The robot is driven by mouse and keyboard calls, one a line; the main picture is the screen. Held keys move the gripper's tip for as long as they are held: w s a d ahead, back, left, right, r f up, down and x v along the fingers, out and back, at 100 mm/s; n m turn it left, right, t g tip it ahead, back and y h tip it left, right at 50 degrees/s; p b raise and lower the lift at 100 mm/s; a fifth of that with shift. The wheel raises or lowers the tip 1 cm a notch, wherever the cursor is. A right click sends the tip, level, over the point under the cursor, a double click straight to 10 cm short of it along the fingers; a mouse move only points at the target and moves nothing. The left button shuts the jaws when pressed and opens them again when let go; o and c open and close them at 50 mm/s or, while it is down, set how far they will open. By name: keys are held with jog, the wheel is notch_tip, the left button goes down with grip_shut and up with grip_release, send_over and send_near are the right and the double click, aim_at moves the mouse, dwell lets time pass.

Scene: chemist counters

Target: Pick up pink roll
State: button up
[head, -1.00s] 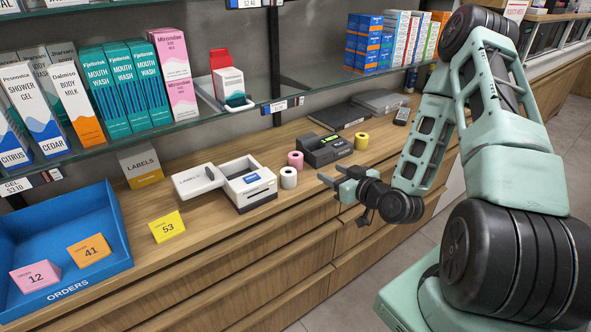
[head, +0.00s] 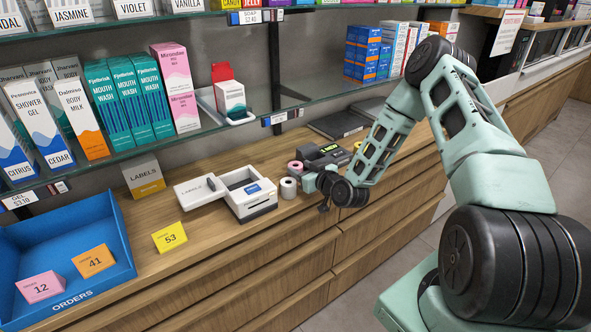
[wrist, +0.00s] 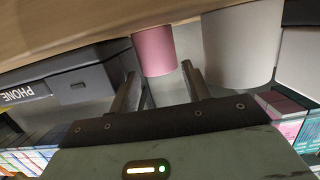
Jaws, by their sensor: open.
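The pink roll (head: 295,166) stands on the wooden counter behind the white roll (head: 288,187), and my gripper hides part of it in the head view. My gripper (head: 303,177) is close to both rolls, to their right. In the wrist view the pink roll (wrist: 153,50) is just beyond the fingertips and roughly between them. My gripper (wrist: 160,82) is open and empty there. The white roll (wrist: 242,45) is beside the pink one, beyond the right finger. I cannot tell whether any finger touches a roll.
A label printer (head: 248,198) with its lid open stands left of the rolls. A dark device (head: 322,157) stands behind my gripper; it is close in the wrist view (wrist: 75,85). A yellow roll (head: 357,147) is partly hidden by my arm. A glass shelf (head: 215,125) overhangs the counter.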

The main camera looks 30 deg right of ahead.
jog(key=shift+w+f, duration=0.15)
jog(key=shift+w, duration=0.45)
jog(key=c, duration=0.7)
jog(key=shift+o, duration=0.2)
notch_tip(320, 180, up, 10)
jog(key=b, duration=0.2)
jog(key=s+a, duration=0.2)
jog(key=a, duration=0.9)
send_over(300, 169)
